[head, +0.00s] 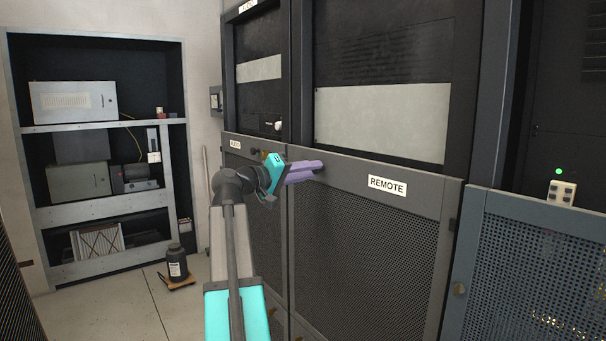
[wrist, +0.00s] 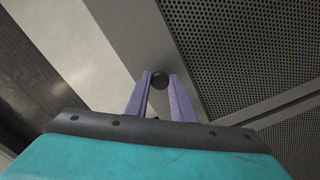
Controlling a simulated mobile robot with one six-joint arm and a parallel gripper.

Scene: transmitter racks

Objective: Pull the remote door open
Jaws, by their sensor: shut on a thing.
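The remote door (head: 365,240) is a grey framed door with dark mesh, below the right rack bay, with a white REMOTE label (head: 387,185). My gripper (head: 318,167) reaches to the door's upper left corner. In the wrist view its two purple fingers (wrist: 160,88) are shut on a dark round knob (wrist: 160,80) on the door's frame. In the head view the fingers hide the knob. The door looks flush, or nearly so, with the rack front.
The audio door (head: 245,190) is left of the remote door, with its own dark knob (head: 254,151). A blue-grey mesh door (head: 530,260) is at the right. Some floor is clear there.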

